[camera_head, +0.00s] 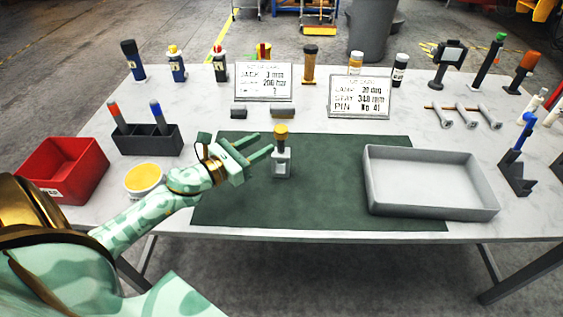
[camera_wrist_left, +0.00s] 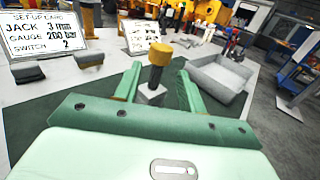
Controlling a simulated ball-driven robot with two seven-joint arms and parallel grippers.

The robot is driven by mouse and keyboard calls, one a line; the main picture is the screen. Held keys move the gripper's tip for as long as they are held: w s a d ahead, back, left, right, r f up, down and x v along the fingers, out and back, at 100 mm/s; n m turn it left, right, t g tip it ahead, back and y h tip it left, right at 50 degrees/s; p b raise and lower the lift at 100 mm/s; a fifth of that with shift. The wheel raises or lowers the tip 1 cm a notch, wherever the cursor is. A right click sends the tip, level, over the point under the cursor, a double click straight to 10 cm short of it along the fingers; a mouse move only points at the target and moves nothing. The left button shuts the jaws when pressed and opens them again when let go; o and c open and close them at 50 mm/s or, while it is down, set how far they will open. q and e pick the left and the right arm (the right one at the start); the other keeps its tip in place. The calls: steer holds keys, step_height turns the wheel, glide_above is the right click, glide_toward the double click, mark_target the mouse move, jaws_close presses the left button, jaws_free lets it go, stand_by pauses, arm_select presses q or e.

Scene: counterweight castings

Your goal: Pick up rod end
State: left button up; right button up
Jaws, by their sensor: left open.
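My left gripper (camera_head: 265,143) is open and empty above the green mat, its fingers pointing right toward an upright piece. This piece has a yellow cap (camera_head: 281,129), a dark stem and a pale grey block (camera_head: 282,163) at its foot. In the left wrist view the yellow cap (camera_wrist_left: 160,53) and dark stem (camera_wrist_left: 155,76) show between and beyond the fingertips (camera_wrist_left: 160,69). I see no contact. Several metal rods with round ends (camera_head: 467,116) lie at the back right; I cannot tell for certain which piece is the rod end. My right gripper is not in view.
A grey tray (camera_head: 430,210) stands right of the piece, partly on the green mat (camera_head: 315,205). A red bin (camera_head: 64,170), a yellow-topped tub (camera_head: 145,179) and a dark holder (camera_head: 147,143) stand left. Two sign cards (camera_head: 263,82) (camera_head: 359,98) stand behind.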

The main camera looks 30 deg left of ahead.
mark_target(278, 148)
arm_select(q)
step_height(278, 148, down, 5)
steer(key=shift+w+f+b, duration=0.1)
steer(key=shift+b, duration=0.7)
steer(key=shift+r+x, duration=0.25)
steer(key=shift+x, duration=0.8)
steer(key=x, duration=0.5)
steer(key=shift+w+f, duration=0.15)
steer(key=shift+w, duration=0.05)
jaws_close()
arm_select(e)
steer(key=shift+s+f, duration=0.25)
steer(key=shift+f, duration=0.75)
